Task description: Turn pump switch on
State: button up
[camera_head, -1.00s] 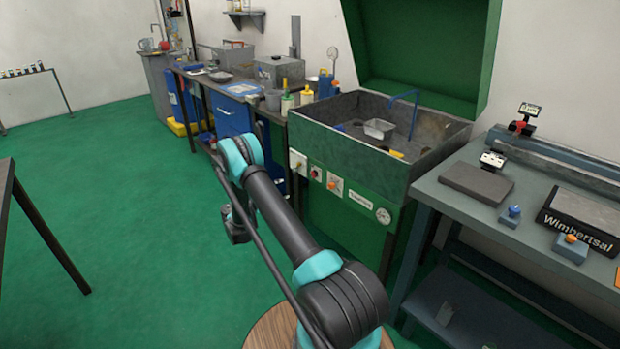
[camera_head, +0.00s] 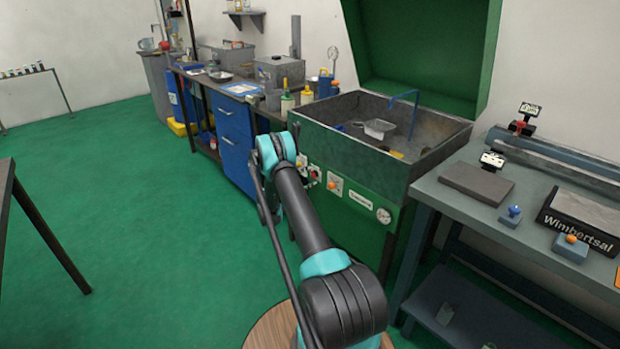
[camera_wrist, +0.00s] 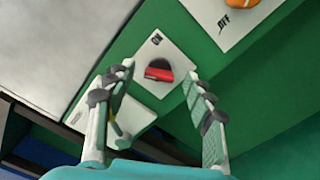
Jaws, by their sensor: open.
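A red switch with a dark round base (camera_wrist: 158,72) sits on a white plate on the green panel, between my gripper's fingertips in the wrist view. My gripper (camera_wrist: 163,82) is open, its fingers to either side of the switch, with nothing held. In the head view the red switch (camera_head: 315,173) shows just right of my wrist. An orange knob (camera_head: 334,185) sits on a white plate right of it; in the wrist view that plate (camera_wrist: 228,22) reads OFF. Another white plate (camera_wrist: 132,118) is partly hidden by the left finger. I cannot read which plate is the pump's.
The panel belongs to a green machine with a grey basin (camera_head: 345,150). A label plate and a round gauge (camera_head: 383,215) are farther right. A blue cabinet (camera_head: 235,140) stands to the left, and a grey workbench (camera_head: 480,215) to the right. Green floor is open at left.

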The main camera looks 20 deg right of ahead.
jog(key=shift+w+d, duration=0.15)
jog(key=shift+d, duration=0.3)
jog(key=c, duration=1.1)
jog(key=shift+m, duration=0.3)
jog(key=m, duration=1.1)
jog(key=shift+f, duration=0.25)
jog(key=shift+m, duration=0.3)
